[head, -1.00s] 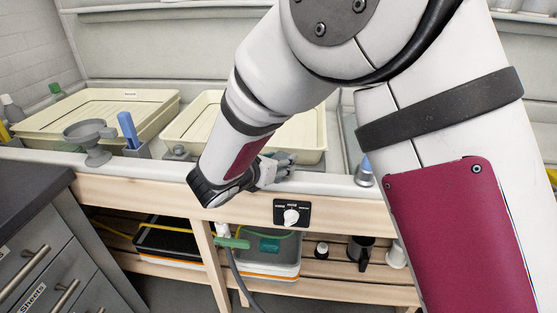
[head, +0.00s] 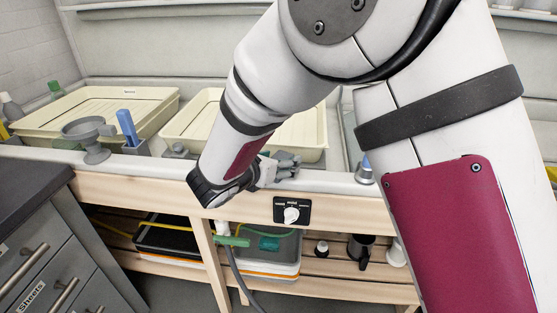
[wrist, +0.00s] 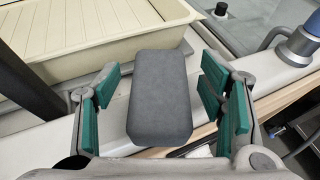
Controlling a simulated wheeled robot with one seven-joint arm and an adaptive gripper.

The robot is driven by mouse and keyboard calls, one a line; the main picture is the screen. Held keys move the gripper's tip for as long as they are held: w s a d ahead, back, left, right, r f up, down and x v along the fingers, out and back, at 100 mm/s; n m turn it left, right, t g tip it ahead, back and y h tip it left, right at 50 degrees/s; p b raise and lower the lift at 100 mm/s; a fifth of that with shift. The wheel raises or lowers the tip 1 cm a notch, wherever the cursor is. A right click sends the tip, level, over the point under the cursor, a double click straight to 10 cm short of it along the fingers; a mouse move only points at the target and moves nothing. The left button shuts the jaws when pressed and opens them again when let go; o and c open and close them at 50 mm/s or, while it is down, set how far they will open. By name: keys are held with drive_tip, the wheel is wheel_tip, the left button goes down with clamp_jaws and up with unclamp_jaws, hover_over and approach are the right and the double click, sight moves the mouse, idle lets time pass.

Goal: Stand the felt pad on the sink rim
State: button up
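The felt pad is a dark grey rounded block (wrist: 160,95) in the middle of the wrist view. It is over or on the pale sink rim (wrist: 75,98); its underside is hidden, so contact cannot be told. My gripper (wrist: 160,80) is open, with its green-padded fingers on either side of the pad and a gap on both sides. In the head view my gripper (head: 285,166) is low over the sink's front rim (head: 335,181).
Cream trays (head: 95,110) (head: 305,135) lie in the sink behind the rim. A grey funnel (head: 92,140) and a blue-handled item (head: 127,127) stand to the left.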

idle(0.6)
drive_tip(key=p+v, duration=0.3)
drive_tip(key=v, duration=0.5)
idle(1.4)
idle(0.4)
drive_tip(key=v, duration=1.2)
drive_tip(key=s+d+r+m+g+h+p, duration=0.1)
drive_tip(key=s+d+r+m+g, duration=0.15)
drive_tip(key=d+m, duration=0.4)
drive_tip(key=s+d+r+m+g+p, duration=0.1)
drive_tip(key=d+r+m+g, duration=0.2)
drive_tip(key=d, duration=0.7)
drive_tip(key=s+d+r+m+g+h+p, duration=0.1)
drive_tip(key=s+d+r+m+g, duration=0.15)
drive_tip(key=d+m, duration=0.4)
drive_tip(key=s+d+r+m+y+p, duration=0.4)
drive_tip(key=s+d+m+y, duration=0.3)
drive_tip(key=s+m, duration=0.8)
drive_tip(key=shift+d+r+y, duration=0.3)
drive_tip(key=shift+d+r, duration=0.4)
drive_tip(key=shift+d, duration=0.55)
